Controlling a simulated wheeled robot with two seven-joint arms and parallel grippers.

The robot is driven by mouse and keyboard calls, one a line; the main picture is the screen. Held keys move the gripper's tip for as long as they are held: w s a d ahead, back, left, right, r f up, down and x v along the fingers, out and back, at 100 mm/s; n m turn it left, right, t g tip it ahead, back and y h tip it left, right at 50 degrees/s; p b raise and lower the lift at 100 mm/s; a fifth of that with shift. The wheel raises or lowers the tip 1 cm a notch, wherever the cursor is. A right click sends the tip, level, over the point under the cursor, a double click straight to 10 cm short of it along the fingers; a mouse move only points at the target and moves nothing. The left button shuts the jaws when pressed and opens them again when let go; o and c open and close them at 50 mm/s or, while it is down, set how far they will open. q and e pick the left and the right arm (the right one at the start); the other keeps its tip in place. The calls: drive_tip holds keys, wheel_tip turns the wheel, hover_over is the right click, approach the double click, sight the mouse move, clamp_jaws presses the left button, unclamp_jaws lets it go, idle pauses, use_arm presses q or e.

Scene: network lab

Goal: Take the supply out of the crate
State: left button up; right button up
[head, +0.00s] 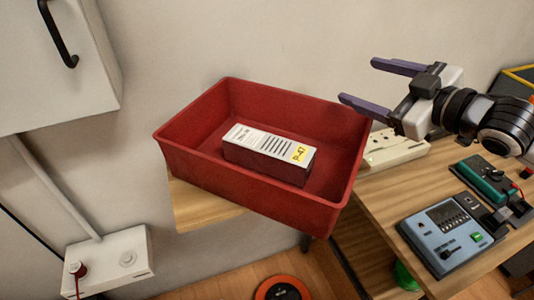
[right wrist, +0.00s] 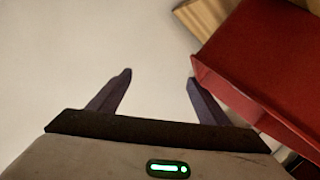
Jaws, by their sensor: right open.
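The red crate (head: 190,163) sits on the left end of a wooden bench, tilted in the picture. In it lies the supply, a dark box with a white printed top (head: 269,143) and a yellow label. My right gripper (head: 356,82) is open and empty, above and to the right of the crate's right rim. In the right wrist view its two fingers (right wrist: 158,80) are spread with nothing between them, and the crate (right wrist: 262,50) shows to their right. The box is not seen in that view. My left gripper is not in view.
A pale slotted block (head: 395,150) stands on the bench (head: 375,200) just right of the crate. A blue-grey meter (head: 446,235) and a green device (head: 482,180) lie further right. A white wall cabinet (head: 55,70) hangs at the upper left. A plain wall is behind.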

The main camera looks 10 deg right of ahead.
sight(270, 144)
drive_tip(key=s+a+f+g+y, duration=0.1)
drive_tip(key=s+a+f+g, duration=0.1)
drive_tip(key=a, duration=0.2)
drive_tip(key=s+a+f+g+y+p, duration=0.1)
drive_tip(key=s+a+f+g, duration=0.1)
drive_tip(key=a, duration=0.3)
drive_tip(key=s+a+f+m+g+y, duration=0.1)
drive_tip(key=s+a+f, duration=0.1)
drive_tip(key=s+a, duration=0.2)
drive_tip(key=shift+s+a+f+g, duration=0.1)
drive_tip(key=shift+a+f+g, duration=0.1)
drive_tip(key=shift+a, duration=0.2)
drive_tip(key=shift+s+a+f+g, duration=0.1)
drive_tip(key=shift+a+f+g, duration=0.1)
drive_tip(key=shift+a, duration=0.15)
drive_tip(key=x, duration=0.1)
drive_tip(key=p+x, duration=0.1)
drive_tip(key=x, duration=0.3)
drive_tip(key=shift+w+r, duration=0.25)
drive_tip(key=shift+r, duration=0.1)
drive_tip(key=shift+w+a+f, duration=0.25)
drive_tip(key=shift+w+f, duration=0.05)
clamp_jaws()
drive_tip(key=shift+r, duration=0.25)
